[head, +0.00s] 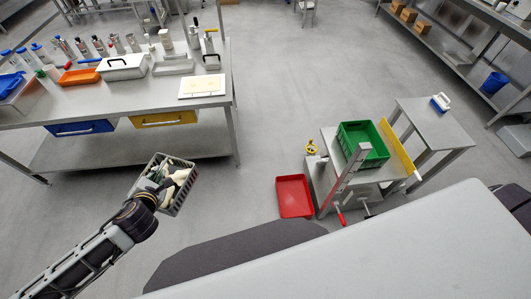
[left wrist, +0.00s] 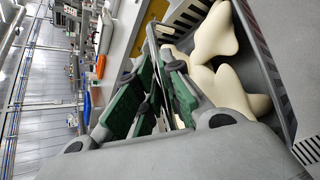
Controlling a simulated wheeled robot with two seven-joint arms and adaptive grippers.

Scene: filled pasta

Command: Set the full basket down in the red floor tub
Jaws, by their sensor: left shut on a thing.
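My left gripper (head: 147,193) is shut on the grey basket (head: 185,193), at its left side in the head view. The basket is held up in front of the workbench and holds several cream-coloured pieces. In the left wrist view the gripper's green-padded fingers (left wrist: 160,95) are at the basket wall, and the cream pieces (left wrist: 220,70) lie in the basket (left wrist: 270,60). The red tub (head: 294,196) stands on the floor to the right of the basket, apart from it, and looks empty. My right gripper is not in view.
A workbench (head: 120,97) with bottles, trays and boxes stands at the left. A small stand (head: 345,170) with a green crate (head: 362,144) is right of the tub, beside a grey table (head: 436,125). The floor between basket and tub is clear.

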